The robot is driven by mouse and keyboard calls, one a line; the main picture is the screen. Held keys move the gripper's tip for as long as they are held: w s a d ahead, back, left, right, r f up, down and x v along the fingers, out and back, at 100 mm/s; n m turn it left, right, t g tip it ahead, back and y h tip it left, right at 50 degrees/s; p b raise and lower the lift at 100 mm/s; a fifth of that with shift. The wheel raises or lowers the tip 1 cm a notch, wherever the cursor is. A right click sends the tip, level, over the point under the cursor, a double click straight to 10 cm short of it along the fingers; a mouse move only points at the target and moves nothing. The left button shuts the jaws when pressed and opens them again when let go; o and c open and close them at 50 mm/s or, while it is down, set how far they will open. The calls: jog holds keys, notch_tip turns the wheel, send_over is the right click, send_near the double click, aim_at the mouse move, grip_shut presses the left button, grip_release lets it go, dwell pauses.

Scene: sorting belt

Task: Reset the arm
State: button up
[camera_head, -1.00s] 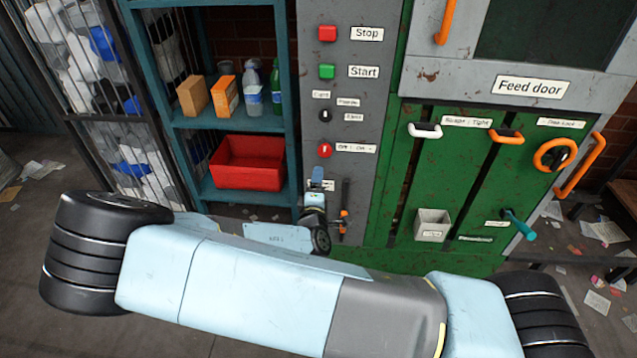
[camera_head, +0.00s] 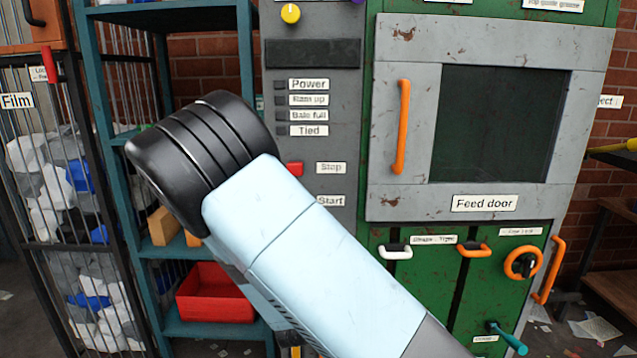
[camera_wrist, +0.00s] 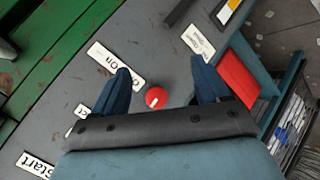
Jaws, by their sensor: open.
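My arm crosses the head view from the lower right up to the middle left, covering part of the grey control panel (camera_head: 313,62). My gripper does not show in the head view; the arm hides that area or it lies below the picture. In the wrist view my gripper (camera_wrist: 158,84) is open, its two dark blue fingers apart with nothing held. A red round knob (camera_wrist: 156,98) with a white mark shows between the fingers, on the grey panel. I cannot tell the distance from the fingertips to the knob.
The green machine with its grey feed door (camera_head: 405,190) and orange handle (camera_head: 401,125) stands right of the panel. A teal shelf (camera_head: 190,12) with a red bin (camera_head: 214,292) is at left. A wire cage (camera_head: 48,245) of white and blue waste stands farther left.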

jog(key=s+d+r+m+g+y, duration=0.2)
jog(key=d+r, duration=0.2)
jog(key=r, duration=0.4)
jog(key=s+d+r+m+g+y, duration=0.1)
jog(key=s+d+r+m, duration=0.15)
jog(key=r, duration=0.55)
jog(key=s+d+r+m+g+y, duration=0.15)
jog(key=d+r, duration=0.25)
jog(key=r, duration=0.4)
jog(key=s+d+r+m+h, duration=0.1)
jog(key=s+d+r, duration=0.6)
jog(key=s, duration=0.2)
jog(key=s+d+r+m+h, duration=0.1)
jog(key=s+d+r+m, duration=0.1)
jog(key=s+d+r, duration=0.4)
jog(key=s+d, duration=0.1)
jog(key=s, duration=0.3)
jog(key=shift+r+m, duration=0.3)
jog(key=shift+r, duration=0.05)
jog(key=shift+h, duration=0.25)
